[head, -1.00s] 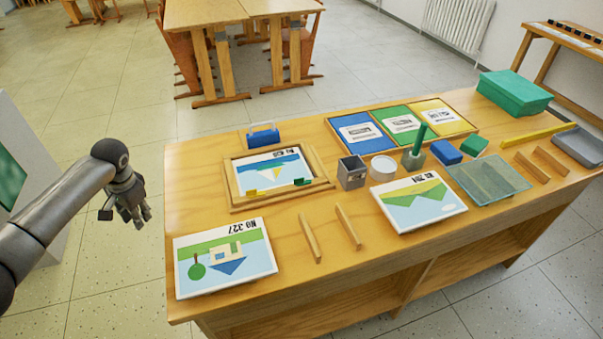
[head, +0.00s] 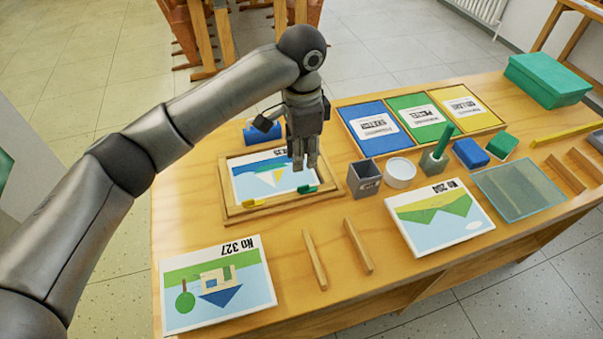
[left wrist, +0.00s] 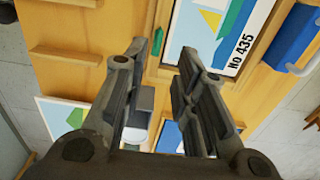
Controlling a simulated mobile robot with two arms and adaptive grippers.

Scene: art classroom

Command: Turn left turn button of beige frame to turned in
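The beige frame (head: 227,193) lies on the wooden table around a picture with a blue shape and a white and yellow sail (head: 262,180). Two turn buttons sit on its near rail: a yellow one (head: 252,203) at left and a green one (head: 307,189) at right. My left gripper (head: 305,166) points down over the frame's right part, above and behind the green button, and looks empty. In the left wrist view its fingers (left wrist: 162,55) are apart; the green button (left wrist: 157,42) and the picture marked No 435 (left wrist: 215,30) show beyond them. My right gripper is not in view.
A grey square cup (head: 364,180) and a white round dish (head: 400,173) stand right of the frame. A blue case (head: 262,133) is behind it. Picture No 327 (head: 218,285) and two wooden bars (head: 315,260) lie in front. Bare tabletop separates them from the frame.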

